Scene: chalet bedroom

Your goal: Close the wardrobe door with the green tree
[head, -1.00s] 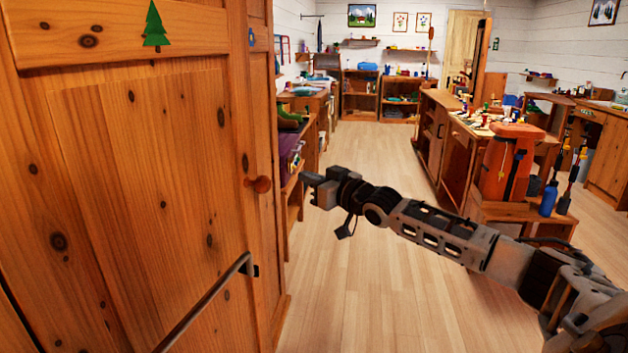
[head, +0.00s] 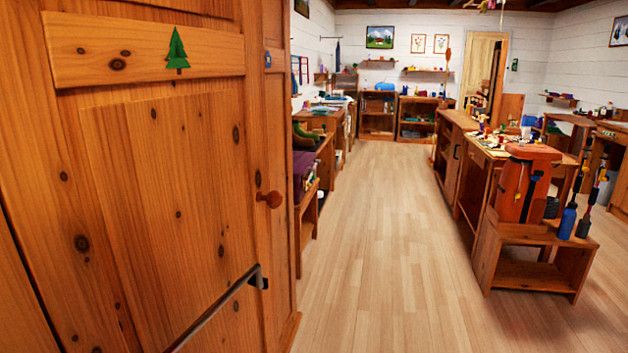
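The wardrobe door with the green tree (head: 150,190) fills the left of the head view. It is knotty orange wood, with the green tree (head: 177,50) on its upper rail. A dark bar handle (head: 215,308) runs slanting across its lower part. Neither of my grippers is in view.
A clear plank floor (head: 390,240) stretches ahead. On the right, a low wooden bench (head: 530,236) holds an orange backpack (head: 524,182) and a blue bottle (head: 567,221). Shelves with a purple item (head: 304,172) stand just beyond the wardrobe.

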